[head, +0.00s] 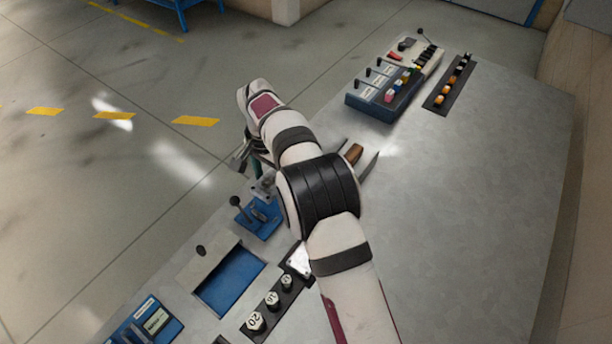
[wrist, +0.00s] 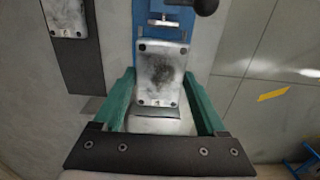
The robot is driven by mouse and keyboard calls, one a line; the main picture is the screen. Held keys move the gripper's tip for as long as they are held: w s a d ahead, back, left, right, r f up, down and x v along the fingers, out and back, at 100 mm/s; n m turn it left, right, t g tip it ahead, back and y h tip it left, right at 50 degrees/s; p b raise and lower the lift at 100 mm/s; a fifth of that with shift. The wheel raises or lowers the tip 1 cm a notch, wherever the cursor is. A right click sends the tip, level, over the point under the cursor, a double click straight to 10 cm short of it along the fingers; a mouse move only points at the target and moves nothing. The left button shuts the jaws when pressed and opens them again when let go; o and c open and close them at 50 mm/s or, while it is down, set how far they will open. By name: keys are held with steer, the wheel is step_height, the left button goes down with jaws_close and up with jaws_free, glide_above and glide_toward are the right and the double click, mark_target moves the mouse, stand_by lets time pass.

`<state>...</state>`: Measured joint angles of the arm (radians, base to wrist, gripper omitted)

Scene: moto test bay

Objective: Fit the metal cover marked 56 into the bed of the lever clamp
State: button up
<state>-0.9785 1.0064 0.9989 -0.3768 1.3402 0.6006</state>
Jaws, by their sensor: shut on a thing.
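My gripper (wrist: 159,84) has green fingers and is shut on a metal cover (wrist: 162,72). The cover is a silver plate with dark dots near its corners and a dark smudge. No number is readable on it. The blue lever clamp (wrist: 145,22) lies just beyond the cover in the wrist view, with its black lever knob (wrist: 205,6) at the top right. I cannot tell whether the cover touches the clamp's bed. In the head view the lever clamp (head: 262,219) stands near the bench edge, and my gripper (head: 257,168) is beyond it, mostly hidden by my arm.
Another metal plate (wrist: 66,17) lies on a dark strip left of the clamp in the wrist view. In the head view, a blue tray (head: 230,279) and a strip of numbered weights (head: 271,298) are nearer. A blue switch box (head: 375,101) stands farther off. The bench's right side is clear.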

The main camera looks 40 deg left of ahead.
steer(key=shift+f, duration=2.6)
steer(key=shift+f, duration=0.35)
steer(key=o, duration=1.4)
steer(key=shift+o, duration=0.2)
steer(key=shift+r, duration=3.5)
